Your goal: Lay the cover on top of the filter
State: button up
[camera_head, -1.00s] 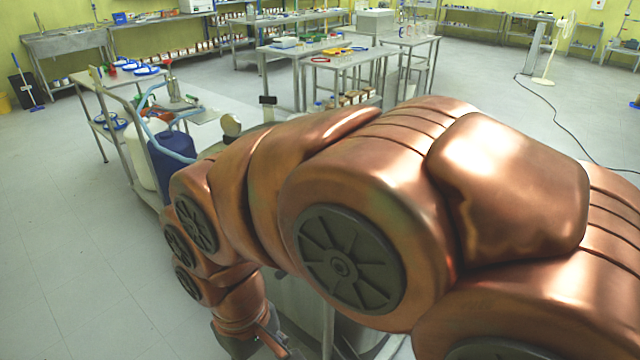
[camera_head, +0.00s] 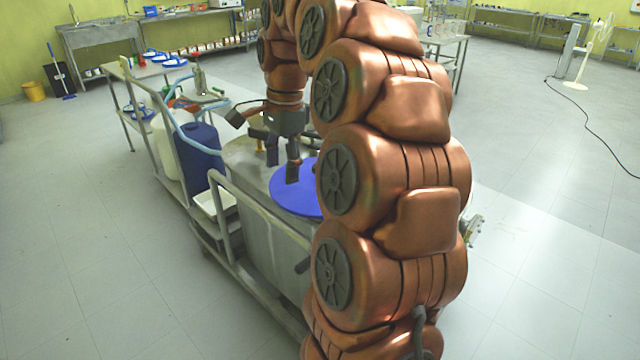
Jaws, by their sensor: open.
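A flat blue disc (camera_head: 288,200), which looks like the cover, lies on top of a grey metal tank (camera_head: 262,240), which looks like the filter. My arm hides the right part of both, so I cannot tell how well the disc is centred. My gripper (camera_head: 264,146) points down above the tank top, at the back left edge of the disc. Its dark fingers are spread open with nothing held between them. One finger overlaps the disc in the picture; I cannot tell whether it touches.
The tank stands on a metal cart with a rail (camera_head: 262,215). A blue drum (camera_head: 200,155) and a white container (camera_head: 168,140) stand to its left, with a pale blue hose. A side table (camera_head: 150,75) is behind.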

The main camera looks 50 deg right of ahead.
jog(key=d+m, duration=0.2)
jog(key=d, duration=0.2)
jog(key=d+m, duration=0.3)
jog(key=d, duration=0.1)
jog(key=d+r+m, duration=0.1)
jog(key=d+m, duration=0.1)
jog(key=d, duration=0.2)
jog(key=shift+s+t, duration=0.15)
jog(key=shift+t, duration=0.15)
jog(key=shift+w+a+f+p, duration=0.15)
jog(key=shift+f+p, duration=0.3)
jog(key=shift+f, duration=0.8)
jog(key=shift+w+a+f+p, duration=0.2)
jog(key=shift+f+p, duration=0.25)
jog(key=shift+f, duration=0.85)
jog(key=shift+w+a+f+p, duration=0.15)
jog(key=shift+f+p, duration=0.3)
jog(key=shift+f, duration=0.8)
jog(key=shift+d, duration=0.1)
grip_shut()
